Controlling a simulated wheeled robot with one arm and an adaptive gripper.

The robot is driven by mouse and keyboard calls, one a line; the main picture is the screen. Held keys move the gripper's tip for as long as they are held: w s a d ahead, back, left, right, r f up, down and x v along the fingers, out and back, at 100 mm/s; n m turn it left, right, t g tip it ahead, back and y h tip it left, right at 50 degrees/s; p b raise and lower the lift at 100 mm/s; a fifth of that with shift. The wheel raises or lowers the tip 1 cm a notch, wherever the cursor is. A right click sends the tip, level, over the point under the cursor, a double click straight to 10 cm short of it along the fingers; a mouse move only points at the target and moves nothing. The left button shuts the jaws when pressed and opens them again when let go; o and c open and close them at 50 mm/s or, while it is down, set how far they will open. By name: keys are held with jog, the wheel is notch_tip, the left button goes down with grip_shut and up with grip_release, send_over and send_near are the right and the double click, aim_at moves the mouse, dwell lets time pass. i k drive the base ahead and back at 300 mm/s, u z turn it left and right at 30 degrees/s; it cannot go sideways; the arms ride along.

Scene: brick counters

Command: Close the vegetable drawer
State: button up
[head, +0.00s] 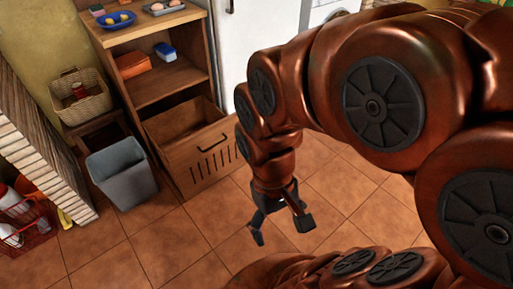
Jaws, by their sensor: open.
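The vegetable drawer (199,160) is the slatted wooden drawer with a dark handle at the bottom of the wooden shelf unit. It is pulled out, and its open top shows a dark inside. My gripper (281,236) hangs low over the tiled floor, to the right of and nearer than the drawer front. Its fingers are spread open, with nothing between them, and apart from the drawer. My arm hides the area just right of the drawer.
A grey bin (124,178) stands left of the drawer. A wicker basket (80,99) rests on a small stand behind it. A red wire basket (27,222) sits far left. A white fridge (256,40) stands right of the shelves. Tiled floor before the drawer is clear.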

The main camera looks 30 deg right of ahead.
aim_at(195, 142)
jog(key=u, duration=1.6)
jog(key=i, duration=0.45)
jog(key=z, duration=0.6)
